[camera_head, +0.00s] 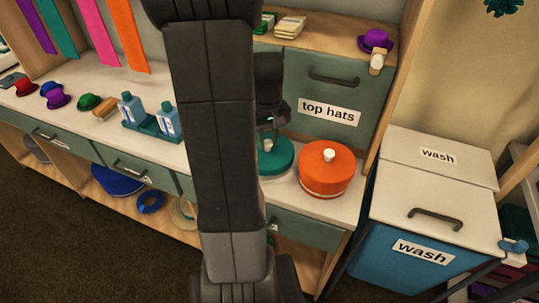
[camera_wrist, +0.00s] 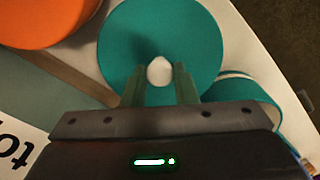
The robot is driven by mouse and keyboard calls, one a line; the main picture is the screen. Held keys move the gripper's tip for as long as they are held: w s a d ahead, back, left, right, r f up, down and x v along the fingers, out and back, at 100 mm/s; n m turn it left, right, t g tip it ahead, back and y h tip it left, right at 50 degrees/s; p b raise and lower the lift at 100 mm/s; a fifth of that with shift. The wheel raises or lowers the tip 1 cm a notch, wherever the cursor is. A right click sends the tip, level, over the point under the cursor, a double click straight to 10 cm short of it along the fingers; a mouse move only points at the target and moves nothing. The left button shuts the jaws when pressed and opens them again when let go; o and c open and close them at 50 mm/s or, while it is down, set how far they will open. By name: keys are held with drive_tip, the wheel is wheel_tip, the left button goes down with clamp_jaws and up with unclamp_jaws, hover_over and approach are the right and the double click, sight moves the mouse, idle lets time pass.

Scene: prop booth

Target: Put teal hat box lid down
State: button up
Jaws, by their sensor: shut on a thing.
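The teal hat box lid (camera_head: 276,158) is a round disc with a white knob (camera_wrist: 160,71). In the wrist view the lid (camera_wrist: 140,38) lies flat below my gripper. My gripper (camera_wrist: 159,84) is shut on the knob, one finger on each side. In the head view my gripper (camera_head: 270,125) is over the lid, left of the orange hat box. My arm hides the lid's left side. A teal and white curved piece (camera_wrist: 248,92) shows partly beneath the lid's edge in the wrist view. I cannot tell whether the lid touches the surface below.
The orange hat box (camera_head: 324,169) stands close on the right, on the pale counter (camera_head: 346,205). A green "top hats" drawer (camera_head: 327,100) is behind. Bottles in a teal tray (camera_head: 146,128) and small hats stand left. A blue "wash" bin (camera_head: 425,245) is right of the counter.

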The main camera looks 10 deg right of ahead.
sight(268, 151)
drive_tip(key=shift+f, duration=2.65)
drive_tip(key=shift+f, duration=0.1)
drive_tip(key=shift+f+b, duration=0.15)
drive_tip(key=shift+b, duration=0.2)
drive_tip(key=o, duration=1)
wheel_tip(268, 151, up, 13)
drive_tip(key=shift+f+p, duration=0.2)
drive_tip(key=shift+p, duration=0.55)
